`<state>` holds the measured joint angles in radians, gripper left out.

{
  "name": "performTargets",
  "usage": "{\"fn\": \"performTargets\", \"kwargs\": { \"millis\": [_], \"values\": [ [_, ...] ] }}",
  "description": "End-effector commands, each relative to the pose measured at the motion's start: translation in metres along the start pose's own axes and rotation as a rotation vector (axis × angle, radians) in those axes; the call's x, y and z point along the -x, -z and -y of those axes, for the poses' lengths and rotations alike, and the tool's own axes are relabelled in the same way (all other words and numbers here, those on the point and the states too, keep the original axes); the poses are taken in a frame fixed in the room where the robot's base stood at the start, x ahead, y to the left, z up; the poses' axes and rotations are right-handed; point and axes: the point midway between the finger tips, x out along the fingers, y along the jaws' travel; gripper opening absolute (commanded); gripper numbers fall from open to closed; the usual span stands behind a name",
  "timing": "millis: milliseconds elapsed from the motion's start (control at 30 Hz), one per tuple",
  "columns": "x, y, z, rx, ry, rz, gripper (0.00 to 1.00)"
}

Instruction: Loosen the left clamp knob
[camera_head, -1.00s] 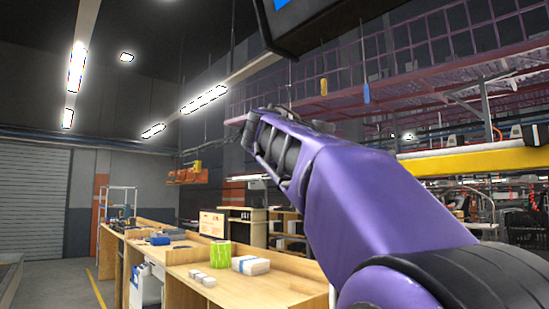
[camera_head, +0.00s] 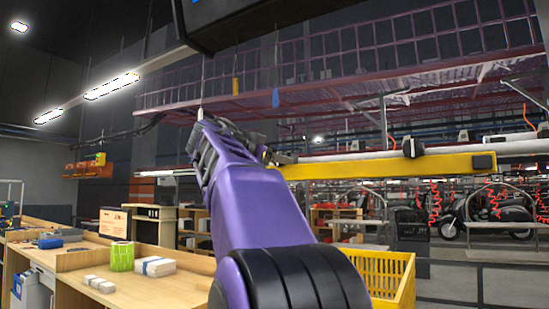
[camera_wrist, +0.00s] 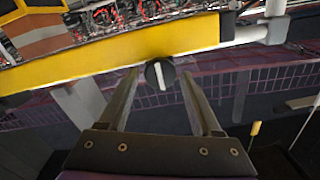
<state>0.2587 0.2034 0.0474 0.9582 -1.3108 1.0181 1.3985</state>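A round dark knob with a pale bar across its face (camera_wrist: 160,74) shows at the edge of the yellow beam (camera_wrist: 110,48) in the wrist view. My gripper (camera_wrist: 161,76) is open, its two fingers apart on either side of the knob in the picture. I cannot tell whether the fingertips reach or touch it. In the head view my arm extends to the near end of the yellow beam (camera_head: 390,167); the fingers are not clear there and this knob is hidden.
A white rail (camera_head: 350,156) runs along the beam and carries a dark fitting (camera_head: 412,147). A yellow crate (camera_head: 385,275) stands below to the right. A wooden bench (camera_head: 130,283) with a green roll (camera_head: 121,256) is at left. A purple mesh walkway (camera_head: 350,60) hangs above.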

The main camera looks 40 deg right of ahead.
Motion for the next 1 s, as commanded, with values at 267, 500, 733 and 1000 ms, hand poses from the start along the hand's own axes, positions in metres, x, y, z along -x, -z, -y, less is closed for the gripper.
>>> {"fn": "performTargets", "kwargs": {
  "millis": [267,500,733,1000],
  "values": [
    [0.0003,-0.0001,0.0001,0.0,0.0,0.0,0.13],
    [0.0003,0.0,0.0001,0.004,0.0,0.0,0.0],
    [0.0006,0.0,0.0008,0.063,0.001,0.001,0.0],
    [0.0007,0.0005,0.0017,0.252,0.002,0.0,0.0]
  ]
}}
